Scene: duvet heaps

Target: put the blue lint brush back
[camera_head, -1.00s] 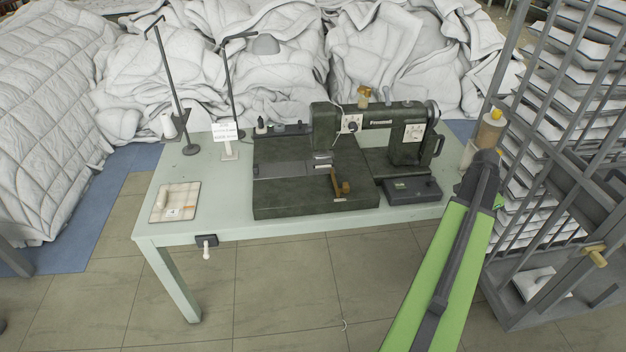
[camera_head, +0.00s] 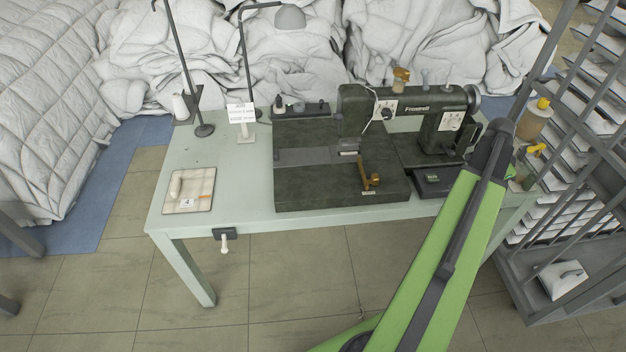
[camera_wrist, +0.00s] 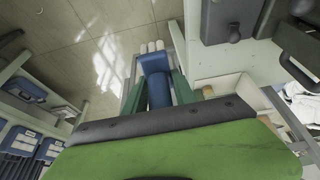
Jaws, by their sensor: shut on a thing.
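The blue lint brush (camera_wrist: 158,82) shows in the wrist view, upper middle, between the two green fingers of my gripper (camera_wrist: 160,88). My gripper is shut on it. Its lower part is hidden by my wrist. Pale rounded ends (camera_wrist: 151,46) show just beyond the brush; I cannot tell what they belong to. In the head view my green arm reaches up at the right, over the table's right end, and the brush and gripper fingers are not clearly visible there.
A pale green table (camera_head: 235,180) carries a dark sewing machine (camera_head: 420,105), a thread stand (camera_head: 203,130), a small sign (camera_head: 241,112) and a flat pad (camera_head: 189,190). A metal rack (camera_head: 545,275) stands close at the right. White duvets (camera_head: 290,60) heap behind. Floor in front is open.

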